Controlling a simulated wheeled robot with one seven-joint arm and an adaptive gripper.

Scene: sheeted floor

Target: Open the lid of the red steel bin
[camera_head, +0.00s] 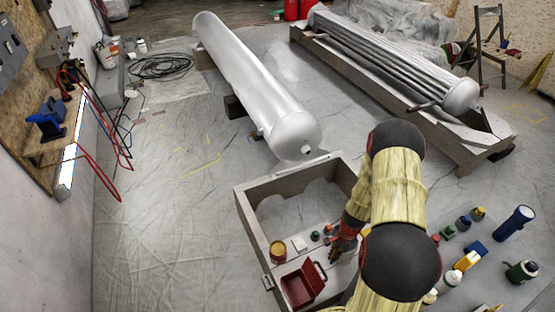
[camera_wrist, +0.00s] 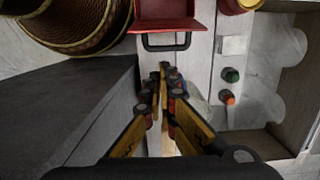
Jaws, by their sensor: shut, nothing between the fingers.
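The red steel bin (camera_head: 296,290) stands at the near end of the wooden crate in the head view. A dark loop handle (camera_head: 321,270) shows on its right side. In the wrist view the bin (camera_wrist: 172,14) is at the top edge, partly cut off, with its black loop handle (camera_wrist: 167,42) toward me. In the head view my gripper (camera_head: 336,254) is right of the bin, partly hidden by my arm.
The wooden crate (camera_head: 247,218) holds a round tin (camera_head: 278,252) and small bottles (camera_head: 315,236) near the bin. Bottles and a blue flashlight (camera_head: 515,223) stand at the right. A large white cylinder (camera_head: 255,80) lies behind. The left floor is mostly clear.

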